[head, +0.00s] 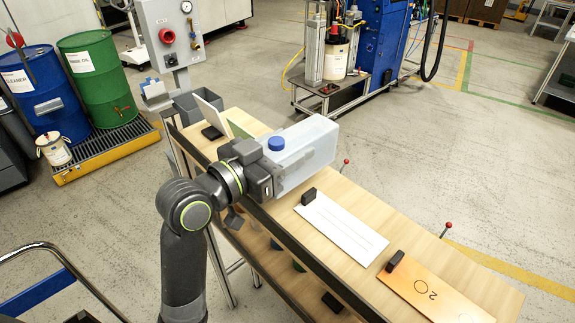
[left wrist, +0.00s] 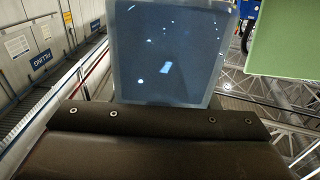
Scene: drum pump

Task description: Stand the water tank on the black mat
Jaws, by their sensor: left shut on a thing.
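The water tank (head: 308,150) is a translucent pale box with a blue cap (head: 276,143) on its upper side, near the gripper. My left gripper (head: 268,180) is shut on the tank's near end, over the wooden bench top. I cannot tell whether the tank touches the bench. The tank also fills the upper middle of the left wrist view (left wrist: 165,55). I cannot make out the black mat for certain; a small dark pad (head: 212,132) lies at the bench's far left end. My right gripper is not in view.
On the bench (head: 440,270) lie a white plate (head: 342,228) and an orange plate (head: 438,292), each with a black block. Red-knobbed pins (head: 346,163) stand along the right edge. A white and a green panel stand at the far end, near a grey control post (head: 173,35).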

